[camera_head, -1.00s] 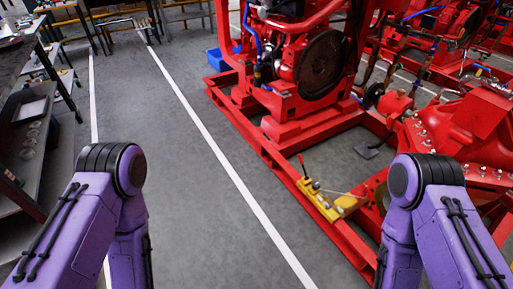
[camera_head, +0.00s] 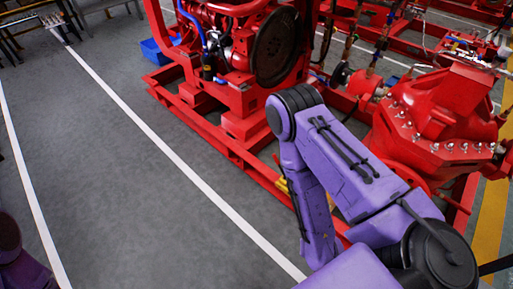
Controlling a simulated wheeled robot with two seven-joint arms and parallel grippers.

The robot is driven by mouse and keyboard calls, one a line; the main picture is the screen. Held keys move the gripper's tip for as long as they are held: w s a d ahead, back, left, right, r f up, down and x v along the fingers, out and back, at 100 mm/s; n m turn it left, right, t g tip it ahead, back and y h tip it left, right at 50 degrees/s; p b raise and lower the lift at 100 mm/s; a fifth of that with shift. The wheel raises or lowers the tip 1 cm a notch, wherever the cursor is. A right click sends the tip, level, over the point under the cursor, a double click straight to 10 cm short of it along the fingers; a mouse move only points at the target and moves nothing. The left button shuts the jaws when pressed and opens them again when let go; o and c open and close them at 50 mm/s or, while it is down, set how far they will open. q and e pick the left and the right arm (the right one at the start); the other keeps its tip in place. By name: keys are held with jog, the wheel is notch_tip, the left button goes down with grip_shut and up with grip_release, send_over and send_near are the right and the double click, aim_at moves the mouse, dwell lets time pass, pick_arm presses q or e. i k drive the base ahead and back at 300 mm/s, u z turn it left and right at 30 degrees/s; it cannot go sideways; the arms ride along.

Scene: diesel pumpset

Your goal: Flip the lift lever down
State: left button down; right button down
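The lever's thin red handle (camera_head: 277,161) stands beside the red base frame, just left of my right arm in the head view. A small part of its yellow mount (camera_head: 282,185) shows below it; the rest is hidden behind my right arm. Whether the handle is up or down is hard to tell from what shows. My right forearm crosses in front of the mount, and its gripper is out of sight. Only a dark purple part of my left arm shows at the lower left corner; its gripper is out of view.
The red engine (camera_head: 240,50) with a dark flywheel (camera_head: 276,48) stands on the red base frame (camera_head: 215,140). A red pump (camera_head: 440,120) is to the right. A blue bin (camera_head: 158,50) sits behind the frame. Grey floor on the left is clear.

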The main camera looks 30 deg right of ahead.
aim_at(274, 156)
jog(key=z, duration=0.4)
jog(key=i, duration=0.65)
jog(key=z, duration=1)
jog(key=i, duration=0.3)
jog(key=z, duration=0.35)
